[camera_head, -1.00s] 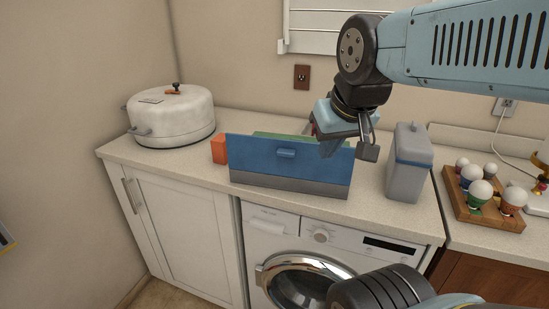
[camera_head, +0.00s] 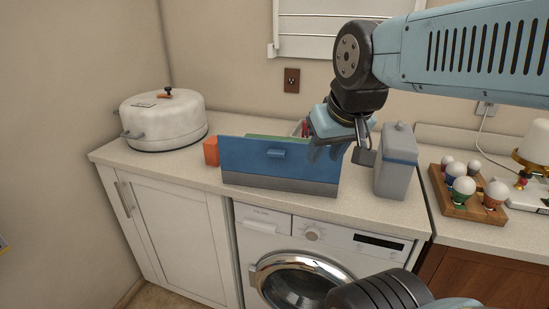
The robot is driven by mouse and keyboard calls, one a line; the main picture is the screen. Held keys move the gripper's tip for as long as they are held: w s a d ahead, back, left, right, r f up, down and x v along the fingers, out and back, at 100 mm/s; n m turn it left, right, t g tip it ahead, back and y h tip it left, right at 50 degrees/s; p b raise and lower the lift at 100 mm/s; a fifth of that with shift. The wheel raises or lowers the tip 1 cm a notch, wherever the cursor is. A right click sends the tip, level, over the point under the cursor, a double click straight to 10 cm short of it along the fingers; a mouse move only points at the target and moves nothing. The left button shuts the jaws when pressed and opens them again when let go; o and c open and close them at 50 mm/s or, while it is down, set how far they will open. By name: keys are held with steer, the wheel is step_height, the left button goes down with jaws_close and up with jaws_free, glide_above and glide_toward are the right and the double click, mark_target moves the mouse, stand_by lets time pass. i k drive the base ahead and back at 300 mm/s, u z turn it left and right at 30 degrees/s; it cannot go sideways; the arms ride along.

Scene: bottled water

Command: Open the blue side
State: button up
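A box with a blue front panel (camera_head: 245,158) and a grey lower strip stands on the counter above the washing machine. A small blue handle (camera_head: 276,153) sits near the panel's upper middle. A green part shows just behind the panel's top edge; the rest of the inside is hidden. My gripper (camera_head: 326,150) hangs at the panel's upper right corner, right of the handle. Its fingers overlap the panel's edge in the picture; I cannot tell whether they touch it. The fingers are seen from the side and partly hidden, so their opening is unclear.
A grey lidded container (camera_head: 397,172) stands close right of my gripper. An orange block (camera_head: 211,151) is left of the box, and a white round pot (camera_head: 163,122) is farther left. A wooden tray (camera_head: 448,205) with bulbs is at right. The front counter strip is clear.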

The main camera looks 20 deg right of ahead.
mark_target(277, 161)
steer(key=u, duration=0.05)
steer(key=k, duration=0.4)
steer(key=u, duration=1.35)
steer(key=k, duration=1.4)
steer(key=z, duration=0.85)
steer(key=i, duration=1.05)
steer(key=u, duration=0.05)
